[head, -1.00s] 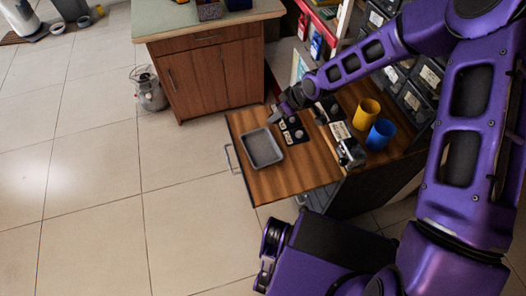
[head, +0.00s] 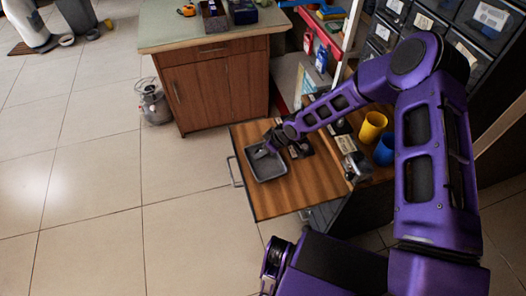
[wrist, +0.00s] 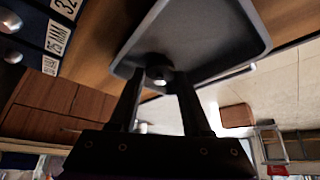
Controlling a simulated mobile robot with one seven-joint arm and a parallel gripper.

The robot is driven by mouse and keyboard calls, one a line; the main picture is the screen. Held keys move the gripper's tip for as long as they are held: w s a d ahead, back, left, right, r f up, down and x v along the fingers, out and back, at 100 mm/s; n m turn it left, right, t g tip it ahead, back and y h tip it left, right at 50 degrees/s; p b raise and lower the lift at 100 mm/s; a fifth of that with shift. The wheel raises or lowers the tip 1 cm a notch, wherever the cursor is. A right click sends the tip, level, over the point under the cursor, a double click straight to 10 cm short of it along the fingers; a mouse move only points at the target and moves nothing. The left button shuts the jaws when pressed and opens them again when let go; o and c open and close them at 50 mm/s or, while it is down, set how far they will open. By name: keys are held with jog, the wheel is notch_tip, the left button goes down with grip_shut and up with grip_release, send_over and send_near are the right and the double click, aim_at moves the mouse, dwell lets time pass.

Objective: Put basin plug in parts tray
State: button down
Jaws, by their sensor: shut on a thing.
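The parts tray (head: 281,174) is a shallow grey rectangular tray on the wooden top. It fills the top of the wrist view (wrist: 215,40). My gripper (head: 264,150) is over the tray's far part in the head view. In the wrist view the two dark fingers (wrist: 158,82) are closed on a small round dark piece with a bright spot, the basin plug (wrist: 158,72). The plug appears against the tray's inside; I cannot tell whether it touches the floor of the tray. In the head view the plug is too small to make out.
A black labelled holder (wrist: 40,35) with round parts lies beside the tray. A yellow cup (head: 372,127), a blue cup (head: 384,151) and a metal fitting (head: 354,166) stand to the right. The wooden top (head: 290,198) is clear in front of the tray.

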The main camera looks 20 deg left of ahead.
jog(key=shift+f, duration=0.2)
jog(key=shift+f, duration=0.15)
jog(key=shift+c, duration=1.8)
grip_release()
jog(key=shift+r, duration=0.25)
jog(key=p+v, duration=0.2)
jog(key=v, duration=1)
jog(key=shift+p, duration=0.3)
